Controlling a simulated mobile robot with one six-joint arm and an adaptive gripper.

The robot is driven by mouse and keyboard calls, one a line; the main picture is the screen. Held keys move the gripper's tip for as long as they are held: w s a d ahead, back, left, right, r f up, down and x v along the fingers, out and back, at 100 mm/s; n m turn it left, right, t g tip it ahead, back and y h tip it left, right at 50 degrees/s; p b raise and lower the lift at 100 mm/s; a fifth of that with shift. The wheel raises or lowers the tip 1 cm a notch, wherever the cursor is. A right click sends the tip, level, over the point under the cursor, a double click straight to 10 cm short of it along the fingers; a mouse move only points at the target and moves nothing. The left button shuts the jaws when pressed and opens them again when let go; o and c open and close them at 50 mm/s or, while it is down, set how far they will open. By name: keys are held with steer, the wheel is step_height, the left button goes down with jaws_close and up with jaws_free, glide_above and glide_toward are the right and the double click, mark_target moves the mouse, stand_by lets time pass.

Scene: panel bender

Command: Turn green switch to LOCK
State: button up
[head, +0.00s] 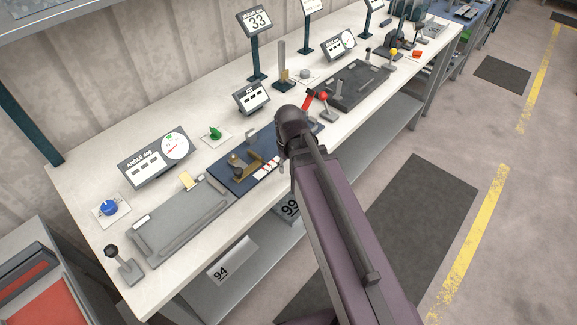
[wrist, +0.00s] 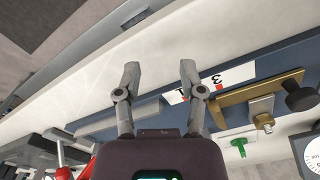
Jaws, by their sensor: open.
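The green switch (head: 215,133) stands on a small white plate at the back of the bench, left of the FIT display. In the wrist view a green part, likely the same switch (wrist: 240,144), shows at the lower right, beyond the blue fixture plate. My gripper (wrist: 160,76) is open and empty, its fingers apart over the bench's front strip and the blue plate's edge. It is clear of the switch. In the head view my arm hides most of the gripper. I cannot read the switch's labels or its setting.
The blue fixture plate (head: 228,178) with a brass piece (head: 254,162) lies in front of the switch. A blue knob (head: 109,208), an angle display (head: 153,158) and the FIT display (head: 251,97) stand nearby. A red-handled lever (head: 324,98) is to the right.

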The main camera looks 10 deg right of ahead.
mark_target(214, 129)
steer(key=w+a+r+p, duration=0.2)
steer(key=w, duration=0.2)
steer(key=w+a+r+n+p, duration=0.1)
steer(key=w+a+r+p, duration=0.1)
steer(key=w+a, duration=0.1)
steer(key=w+a+r+n+p, duration=0.1)
steer(key=w+a+r+p, duration=0.1)
steer(key=w+a, duration=0.1)
steer(key=shift+w+r+p, duration=0.35)
steer(key=shift+w, duration=0.55)
steer(key=w+a+r+n+p, duration=0.3)
steer(key=w+a+r+p, duration=0.3)
steer(key=w+a, duration=0.4)
steer(key=a, duration=0.3)
steer(key=shift+w+r, duration=0.15)
steer(key=shift+w, duration=0.25)
step_height(214, 129, down, 14)
steer(key=b, duration=1.3)
steer(key=shift+r, duration=0.1)
jaws_close()
